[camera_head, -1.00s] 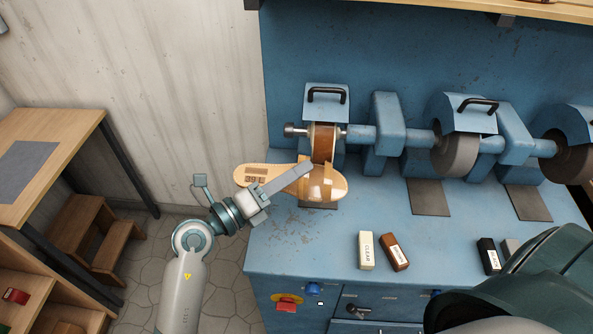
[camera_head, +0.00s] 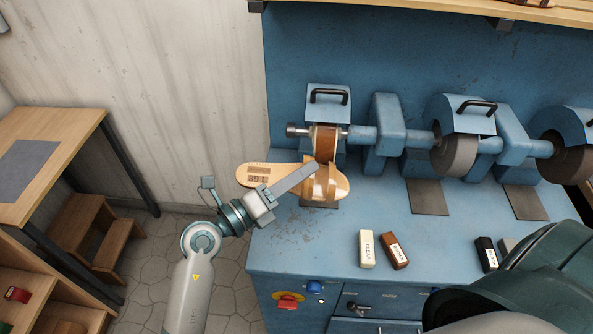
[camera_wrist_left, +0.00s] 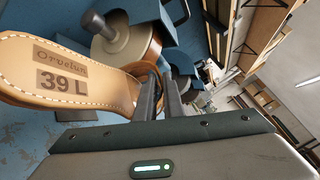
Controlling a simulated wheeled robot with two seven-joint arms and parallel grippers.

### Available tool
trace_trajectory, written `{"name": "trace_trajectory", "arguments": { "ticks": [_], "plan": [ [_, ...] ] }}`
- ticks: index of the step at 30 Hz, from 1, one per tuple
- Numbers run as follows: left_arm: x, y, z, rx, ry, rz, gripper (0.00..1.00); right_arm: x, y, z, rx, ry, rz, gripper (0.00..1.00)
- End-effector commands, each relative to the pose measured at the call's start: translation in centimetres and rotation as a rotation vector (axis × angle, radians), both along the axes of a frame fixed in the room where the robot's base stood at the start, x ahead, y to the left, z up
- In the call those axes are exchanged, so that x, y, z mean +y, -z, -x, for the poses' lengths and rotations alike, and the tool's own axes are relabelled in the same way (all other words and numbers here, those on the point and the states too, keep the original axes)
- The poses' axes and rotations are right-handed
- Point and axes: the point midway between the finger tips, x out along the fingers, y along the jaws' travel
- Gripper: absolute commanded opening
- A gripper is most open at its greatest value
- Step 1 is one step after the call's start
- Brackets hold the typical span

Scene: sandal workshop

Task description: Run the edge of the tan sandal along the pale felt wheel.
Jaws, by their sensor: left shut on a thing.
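The tan sandal (camera_head: 290,171) has an insole stamped "39 L" and brown straps at its front end; it also shows in the left wrist view (camera_wrist_left: 75,82). My left gripper (camera_head: 312,169) is shut on the sandal near its straps. Its fingers (camera_wrist_left: 160,100) cover part of the front in the wrist view. The front part is just below the leftmost wheel (camera_head: 325,143), which has a brown rim. I cannot tell whether they touch. The middle wheel (camera_head: 458,154) is grey. My right gripper is out of view.
The wheels sit on one shaft along a blue bench (camera_head: 330,240) with blue hoods. A cream block (camera_head: 366,250), a brown block (camera_head: 394,251) and a dark block (camera_head: 488,255) lie on the bench. A wooden table (camera_head: 75,125) stands at left.

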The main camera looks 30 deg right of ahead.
Motion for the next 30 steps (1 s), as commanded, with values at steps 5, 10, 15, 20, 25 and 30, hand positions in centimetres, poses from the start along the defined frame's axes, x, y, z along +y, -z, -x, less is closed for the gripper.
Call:
{"name": "trace_trajectory", "arguments": {
  "ticks": [5,10,15,20,25,30],
  "plan": [
    [-0.43,0.03,0.41,0.003,0.011,0.001,0.00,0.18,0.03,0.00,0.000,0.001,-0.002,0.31],
    [-0.31,0.07,0.26,0.003,0.007,0.000,0.00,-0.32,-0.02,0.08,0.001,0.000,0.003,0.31],
    [-0.14,0.05,0.25,0.001,0.003,-0.002,0.00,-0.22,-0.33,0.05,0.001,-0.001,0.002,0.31],
    [0.02,0.16,0.34,0.001,0.001,-0.003,0.00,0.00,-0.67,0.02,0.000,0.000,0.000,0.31],
    [0.06,0.23,0.44,0.001,0.002,-0.002,0.00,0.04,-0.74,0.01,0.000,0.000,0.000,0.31],
    [0.04,0.21,0.47,0.001,0.003,-0.001,0.00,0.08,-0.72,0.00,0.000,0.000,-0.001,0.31]
  ]
}}
